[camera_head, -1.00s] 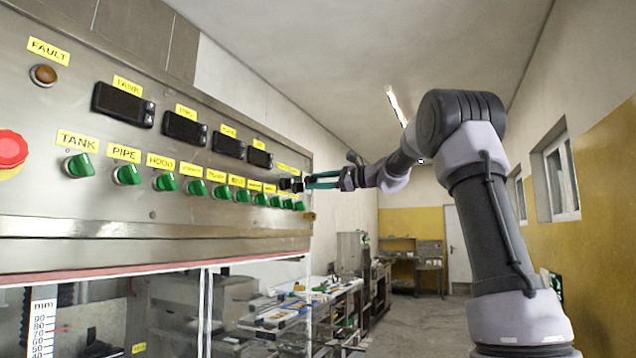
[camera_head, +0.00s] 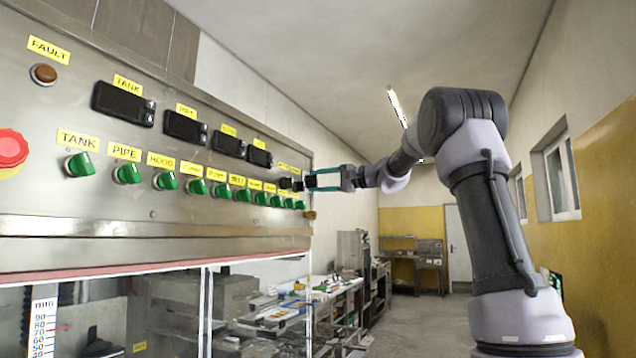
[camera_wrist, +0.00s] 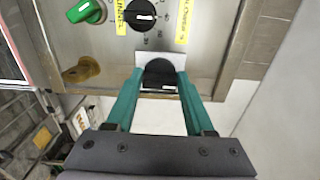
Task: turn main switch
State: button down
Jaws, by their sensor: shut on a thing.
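My gripper (camera_head: 308,181) is at the far right end of the control panel (camera_head: 60,215). In the wrist view its teal fingers (camera_wrist: 158,85) are shut on a black rotary knob, the main switch (camera_wrist: 160,72), which sits on a pale square plate at the panel's edge. The fingers stand one on each side of the knob. In the head view the switch (camera_head: 298,185) is small and partly hidden by the gripper, so its angle cannot be read there.
A black dial (camera_wrist: 140,14) with a white pointer and a green knob (camera_wrist: 87,11) lie close by in the wrist view. A brass-coloured latch (camera_wrist: 81,70) is at the panel's lower edge. A row of green knobs (camera_head: 128,174) and a red emergency button (camera_head: 10,149) are further left.

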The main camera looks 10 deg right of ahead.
jog(key=shift+f, duration=0.1)
dwell(0.5)
jog(key=shift+c, duration=1.4)
grip_release()
jog(key=v, duration=1)
jog(key=shift+s+d, duration=0.2)
jog(key=shift+d, duration=0.15)
